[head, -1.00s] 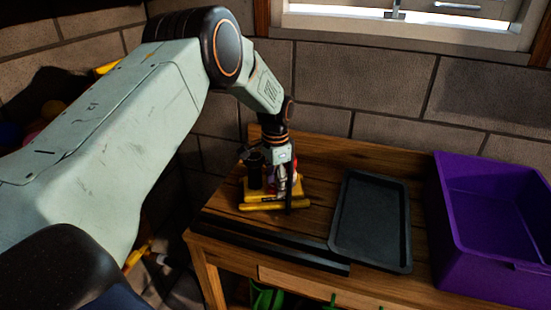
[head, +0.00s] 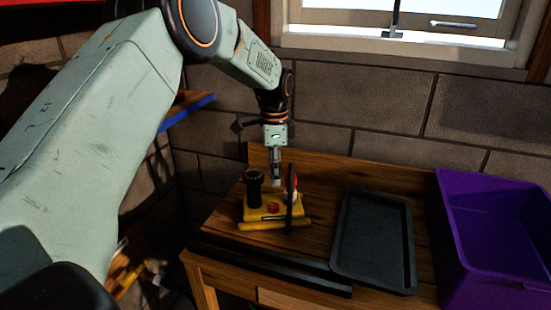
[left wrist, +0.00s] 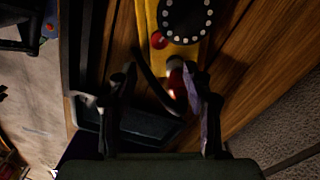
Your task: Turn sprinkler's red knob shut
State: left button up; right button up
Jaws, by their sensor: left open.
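The sprinkler has a yellow base (head: 258,213) and stands on the wooden bench, with a black cylinder (head: 254,188) at its left. A small red knob (head: 273,208) sits low on the base. A second red part with white (head: 293,184) stands at the right, partly behind a thin dark upright bar. My left gripper (head: 277,180) points down above and behind the base, open. In the left wrist view, the red-and-white part (left wrist: 177,82) lies between or just beyond the open fingers, near the right one. A red ball-shaped part (left wrist: 158,40) lies farther up, beside the black dotted disc (left wrist: 186,16). Contact cannot be told.
A dark flat tray (head: 374,240) lies right of the sprinkler, and a purple bin (head: 495,240) stands farther right. Black strips (head: 270,264) run along the bench's front edge. A block wall and window close off the back.

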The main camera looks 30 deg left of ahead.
aim_at(274, 205)
pick_arm(q)
jog(key=f, duration=0.9)
jog(key=shift+s+f, duration=0.2)
jog(key=shift+f, duration=0.2)
jog(key=shift+f+m, duration=0.2)
jog(key=shift+m, duration=0.1)
jog(key=m+b, duration=0.2)
jog(key=b, duration=0.1)
jog(key=shift+w+f+m, duration=0.1)
jog(key=shift+f+m, duration=0.1)
jog(key=shift+m, duration=0.1)
jog(key=shift+m+b, duration=1.1)
jog(key=shift+b, duration=0.15)
pick_arm(e)
notch_tip(274, 205, down, 5)
pick_arm(q)
notch_tip(274, 205, up, 13)
jog(key=p, duration=0.4)
jog(key=shift+d+f, duration=0.2)
jog(key=shift+d, duration=0.1)
pick_arm(e)
jog(key=shift+s+d+r, duration=0.1)
jog(key=shift+r, duration=1.05)
jog(key=shift+s+d+r, duration=0.1)
jog(key=shift+r, duration=1)
